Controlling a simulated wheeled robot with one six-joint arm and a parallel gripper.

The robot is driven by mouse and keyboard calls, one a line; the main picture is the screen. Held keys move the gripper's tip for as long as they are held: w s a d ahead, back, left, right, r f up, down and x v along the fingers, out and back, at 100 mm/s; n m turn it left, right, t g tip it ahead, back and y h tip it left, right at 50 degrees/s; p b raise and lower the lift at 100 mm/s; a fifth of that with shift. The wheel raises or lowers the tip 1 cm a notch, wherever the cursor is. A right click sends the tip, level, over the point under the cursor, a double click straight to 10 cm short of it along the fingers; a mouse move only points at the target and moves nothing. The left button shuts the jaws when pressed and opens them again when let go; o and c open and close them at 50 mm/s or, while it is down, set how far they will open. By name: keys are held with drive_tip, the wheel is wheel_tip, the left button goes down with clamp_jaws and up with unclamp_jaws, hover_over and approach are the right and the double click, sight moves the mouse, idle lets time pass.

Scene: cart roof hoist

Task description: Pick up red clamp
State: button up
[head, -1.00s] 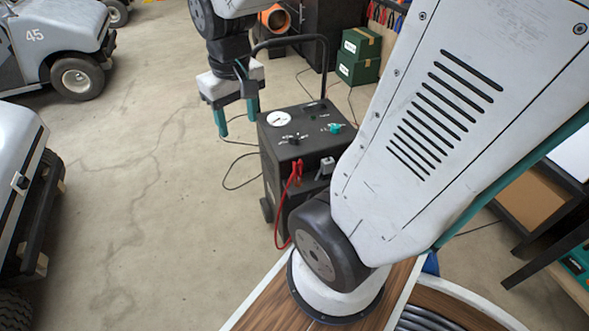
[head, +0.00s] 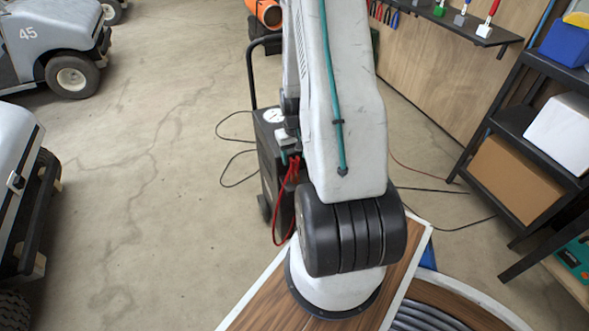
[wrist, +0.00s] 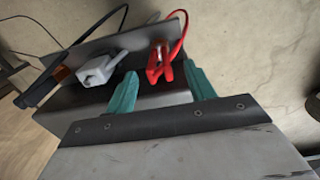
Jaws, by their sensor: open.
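The red clamp (wrist: 159,64) hangs at the edge of the dark charger panel (wrist: 135,42) in the wrist view, its red cable rising behind it. My gripper (wrist: 162,84) is open, with one teal finger on each side of the clamp's lower end; contact cannot be told. A grey clamp (wrist: 103,69) sits left of the red one, just outside the left finger. In the head view, my arm covers much of the charger (head: 268,170) and most of the gripper. The red cable (head: 282,205) hangs down the charger's side.
The charger's black handle (head: 251,80) rises at its back. Carts (head: 65,45) stand at the left. A black shelf (head: 510,125) with boxes is at the right. Open concrete floor lies left of the charger, with thin cables on it.

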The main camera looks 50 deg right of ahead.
sight(294, 168)
wheel_tip(294, 168, down, 6)
drive_tip(key=shift+f, duration=0.25)
drive_tip(key=shift+w, duration=0.1)
clamp_jaws()
